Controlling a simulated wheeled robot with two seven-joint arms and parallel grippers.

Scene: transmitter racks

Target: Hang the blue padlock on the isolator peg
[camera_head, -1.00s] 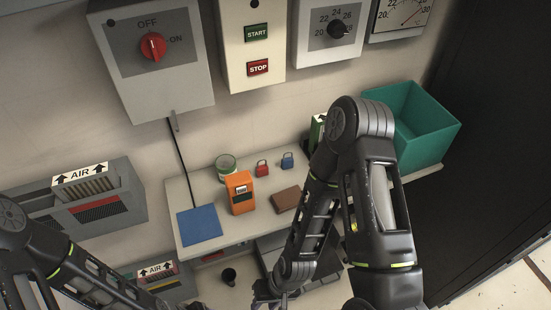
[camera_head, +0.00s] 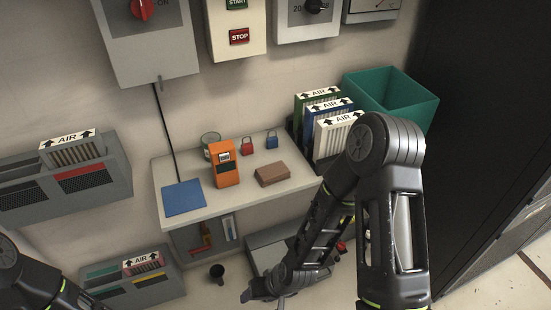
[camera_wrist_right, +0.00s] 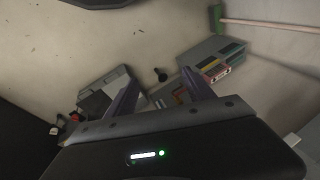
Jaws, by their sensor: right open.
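The blue padlock (camera_head: 271,142) stands upright at the back of the shelf (camera_head: 235,203), just right of a red padlock (camera_head: 247,147). The isolator box (camera_head: 150,45) with its red rotary knob (camera_head: 142,10) is on the wall at upper left. A small peg (camera_head: 160,82) shows at its lower edge. My right gripper (camera_head: 262,290) is low in front of the shelf, well below and apart from the padlock. Its fingers are spread and empty in the right wrist view (camera_wrist_right: 160,90). My left gripper is outside the head view; only its arm shows at lower left.
On the shelf are an orange meter (camera_head: 224,165), a brown block (camera_head: 272,174), a blue mat (camera_head: 183,197) and a glass jar (camera_head: 210,143). Air filters (camera_head: 330,115) and a teal bin (camera_head: 392,100) stand at right. A black cup (camera_head: 217,273) sits below.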

